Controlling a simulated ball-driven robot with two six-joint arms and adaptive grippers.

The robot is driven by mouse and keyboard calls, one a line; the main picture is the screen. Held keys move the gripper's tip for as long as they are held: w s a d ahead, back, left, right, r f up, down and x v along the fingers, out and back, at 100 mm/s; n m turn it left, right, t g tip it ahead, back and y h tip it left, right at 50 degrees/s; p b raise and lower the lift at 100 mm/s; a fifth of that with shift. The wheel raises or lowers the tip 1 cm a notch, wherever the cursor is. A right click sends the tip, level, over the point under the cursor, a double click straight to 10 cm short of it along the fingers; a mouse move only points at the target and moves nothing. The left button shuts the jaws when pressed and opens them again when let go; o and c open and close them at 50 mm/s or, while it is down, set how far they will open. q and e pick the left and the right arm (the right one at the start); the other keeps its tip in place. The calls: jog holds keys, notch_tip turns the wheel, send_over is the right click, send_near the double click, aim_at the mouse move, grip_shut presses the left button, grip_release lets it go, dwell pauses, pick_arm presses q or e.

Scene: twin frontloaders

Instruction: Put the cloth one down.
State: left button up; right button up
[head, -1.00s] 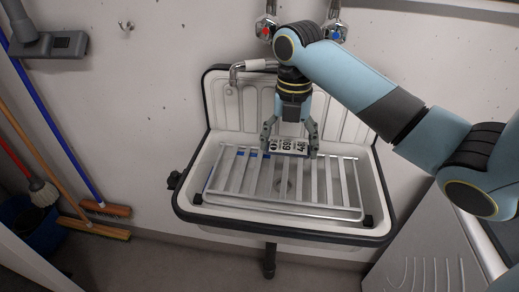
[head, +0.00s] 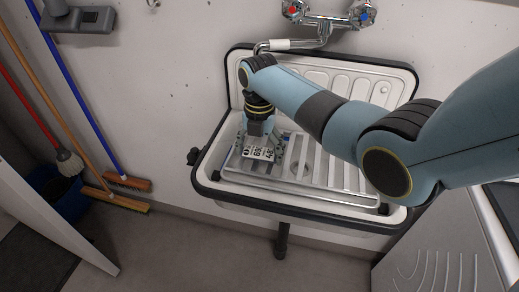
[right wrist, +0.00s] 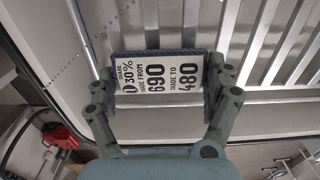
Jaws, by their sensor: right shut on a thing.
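A small flat block with a dark blue, ribbed, cloth-like edge (right wrist: 160,53) carries a white price label with black print, reading 30%, 690 and 480. It also shows in the head view as a white labelled piece (head: 259,153). My right gripper (head: 263,146) points down over the left part of the sink and is shut on this block, one finger at each side. In the right wrist view the fingers (right wrist: 160,85) hold its two short ends. I cannot tell whether the block touches the rack below it. My left gripper is not in view.
A metal slatted rack (head: 320,192) lies across the white sink with a black rim (head: 418,75). Taps (head: 330,20) and a spout are on the wall behind. A thin blue strip (right wrist: 80,35) shows beside the rack. Brooms (head: 125,182) lean at left.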

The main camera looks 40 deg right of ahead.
aim_at(260, 151)
jog(key=o, duration=1)
jog(key=shift+f, duration=0.15)
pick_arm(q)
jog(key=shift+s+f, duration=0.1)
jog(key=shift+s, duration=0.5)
pick_arm(e)
jog(key=shift+r, duration=0.2)
notch_tip(260, 151, up, 7)
jog(key=shift+r, duration=0.2)
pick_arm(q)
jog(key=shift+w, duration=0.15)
